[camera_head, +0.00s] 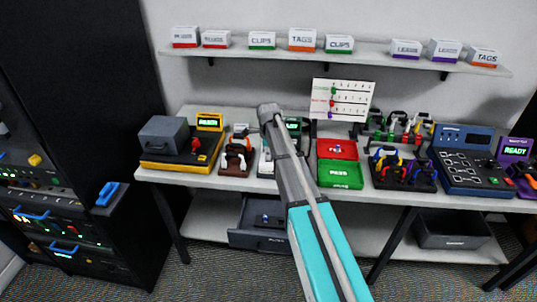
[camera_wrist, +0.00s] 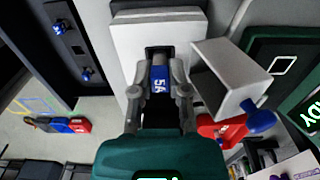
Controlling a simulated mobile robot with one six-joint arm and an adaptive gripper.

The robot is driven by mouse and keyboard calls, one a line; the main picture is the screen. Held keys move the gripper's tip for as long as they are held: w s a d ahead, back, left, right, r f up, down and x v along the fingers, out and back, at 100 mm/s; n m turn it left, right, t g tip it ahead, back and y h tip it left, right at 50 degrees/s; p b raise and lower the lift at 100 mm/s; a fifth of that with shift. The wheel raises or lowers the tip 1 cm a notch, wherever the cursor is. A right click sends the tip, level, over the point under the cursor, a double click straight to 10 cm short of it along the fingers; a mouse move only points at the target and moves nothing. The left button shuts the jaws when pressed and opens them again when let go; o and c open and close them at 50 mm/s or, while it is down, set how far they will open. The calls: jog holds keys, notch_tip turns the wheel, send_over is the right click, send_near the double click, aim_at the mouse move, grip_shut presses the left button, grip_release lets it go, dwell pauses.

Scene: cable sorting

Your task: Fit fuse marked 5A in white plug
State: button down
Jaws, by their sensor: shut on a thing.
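In the wrist view my gripper (camera_wrist: 160,90) is shut on a blue fuse (camera_wrist: 159,75) marked 5A. The fuse's far end is at the dark slot in the white plug (camera_wrist: 128,48); I cannot tell how deep it sits. A white hollow cover (camera_wrist: 228,72) stands tilted open at the right of the slot, with a blue knob by its lower edge. In the head view my arm hides the gripper, the fuse and most of the plug.
An open grey drawer (camera_head: 259,239) hangs below the bench and holds small blue items, also visible in the wrist view (camera_wrist: 75,45). Red and green trays (camera_head: 339,186) lie right of my arm. A yellow tester (camera_head: 184,161) stands at left.

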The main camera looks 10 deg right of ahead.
jog(key=shift+f+b, duration=0.45)
dwell(0.8)
dwell(0.3)
jog(key=c, duration=0.5)
grip_release()
jog(key=shift+c, duration=0.2)
jog(key=o, duration=0.5)
jog(key=shift+o, duration=0.2)
jog(key=shift+r, duration=0.15)
jog(key=shift+w+r+p, duration=0.1)
jog(key=shift+r+p, duration=0.5)
jog(key=shift+p, duration=0.2)
jog(key=shift+c, duration=0.2)
jog(key=shift+o, duration=0.2)
jog(key=shift+r+p, duration=0.4)
jog(key=shift+r, duration=0.1)
jog(key=shift+r+p, duration=2.8)
